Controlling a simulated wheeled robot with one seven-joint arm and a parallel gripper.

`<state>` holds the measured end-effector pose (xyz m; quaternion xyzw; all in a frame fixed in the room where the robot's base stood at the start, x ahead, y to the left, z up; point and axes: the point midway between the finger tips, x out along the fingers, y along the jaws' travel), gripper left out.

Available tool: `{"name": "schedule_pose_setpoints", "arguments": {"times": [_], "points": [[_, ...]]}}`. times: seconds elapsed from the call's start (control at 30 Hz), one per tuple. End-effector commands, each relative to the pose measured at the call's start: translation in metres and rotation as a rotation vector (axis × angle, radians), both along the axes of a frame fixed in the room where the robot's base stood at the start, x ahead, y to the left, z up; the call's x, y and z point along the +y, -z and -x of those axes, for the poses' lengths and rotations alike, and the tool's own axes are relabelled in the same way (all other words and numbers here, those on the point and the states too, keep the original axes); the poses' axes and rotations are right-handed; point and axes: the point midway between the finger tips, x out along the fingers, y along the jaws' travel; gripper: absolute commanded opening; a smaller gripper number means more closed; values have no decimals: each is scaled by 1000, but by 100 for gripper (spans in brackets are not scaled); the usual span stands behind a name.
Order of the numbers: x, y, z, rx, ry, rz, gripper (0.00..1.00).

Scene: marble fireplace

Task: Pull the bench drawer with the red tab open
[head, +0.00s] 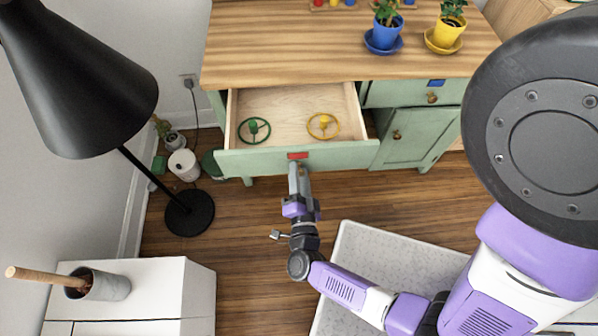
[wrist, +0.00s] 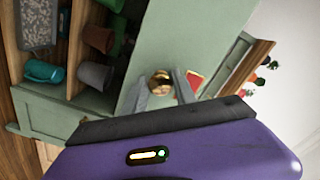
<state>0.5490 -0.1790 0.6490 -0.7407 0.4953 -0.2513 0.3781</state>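The bench drawer with the red tab (head: 297,156) is pulled well out of the green bench, and its pale wooden inside (head: 285,102) shows. A green wheel-shaped thing (head: 254,130) and a yellow one (head: 323,126) lie in it. My gripper (head: 297,168) is at the middle of the drawer front, just below the red tab. In the wrist view, a brass knob (wrist: 160,82) sits between the two grey fingers of my gripper (wrist: 163,88), which look closed on it. The red tab (wrist: 194,80) is beside the right finger. In the head view the knob is hidden by my gripper.
A second drawer with a blue tab (head: 436,83) is shut, above a cupboard door (head: 406,135). Blue (head: 384,36) and yellow (head: 446,33) plant pots stand on the bench top (head: 290,45). A black floor lamp (head: 189,210) stands left. Wooden floor (head: 250,240) is clear before the drawer.

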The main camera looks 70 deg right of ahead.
Motion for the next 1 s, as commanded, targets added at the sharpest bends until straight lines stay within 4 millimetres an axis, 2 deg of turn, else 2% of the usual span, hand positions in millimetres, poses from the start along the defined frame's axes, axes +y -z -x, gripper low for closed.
{"name": "schedule_pose_setpoints", "arguments": {"times": [0.03, 0.07, 0.47, 0.8, 1.0], "points": [[0, 0, 0, 0, 0, 0, 45], [0, 0, 0, 0, 0, 0, 51], [4, 0, 2, -1, 0, 1, 51], [53, 2, 22, 2, 0, -2, 51], [70, 1, 29, 1, 0, 0, 51]]}}
